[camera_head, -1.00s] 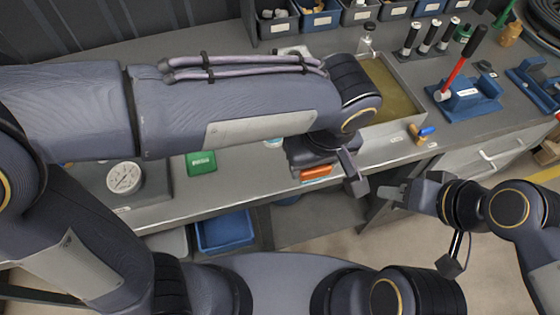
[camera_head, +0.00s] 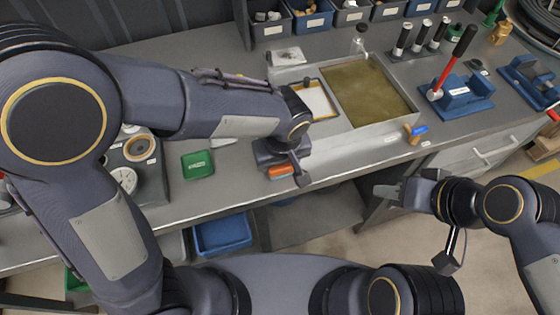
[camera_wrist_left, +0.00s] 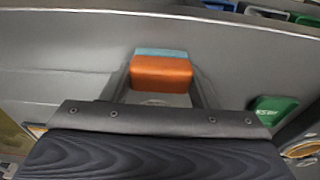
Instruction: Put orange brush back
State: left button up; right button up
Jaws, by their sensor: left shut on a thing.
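The orange brush (camera_head: 281,170) shows as an orange block at my left gripper (camera_head: 284,176), over the front part of the grey bench. In the left wrist view the brush (camera_wrist_left: 160,72) is an orange block with a pale blue strip along its far side, between the fingers. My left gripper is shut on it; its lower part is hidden. I cannot tell whether the brush touches the bench. My right gripper (camera_head: 388,190) is apart from it at the right, in front of the bench edge; its finger gap is unclear.
A metal tray (camera_head: 408,117) with a murky greenish inside and a yellow-edged white panel (camera_head: 318,101) lie behind my left gripper. A green box (camera_head: 198,165) and a round gauge (camera_head: 124,180) are to the left. A blue stand (camera_head: 466,104) is at the right.

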aim_at(282, 170)
pick_arm(q)
jog(key=shift+f, duration=0.25)
jog(key=o, duration=1.3)
jog(key=shift+r, duration=0.1)
notch_tip(282, 170, up, 12)
jog(key=s, duration=0.1)
jog(key=shift+s+d+r, duration=0.15)
jog(key=shift+s+d, duration=0.1)
jog(key=shift+s, duration=0.1)
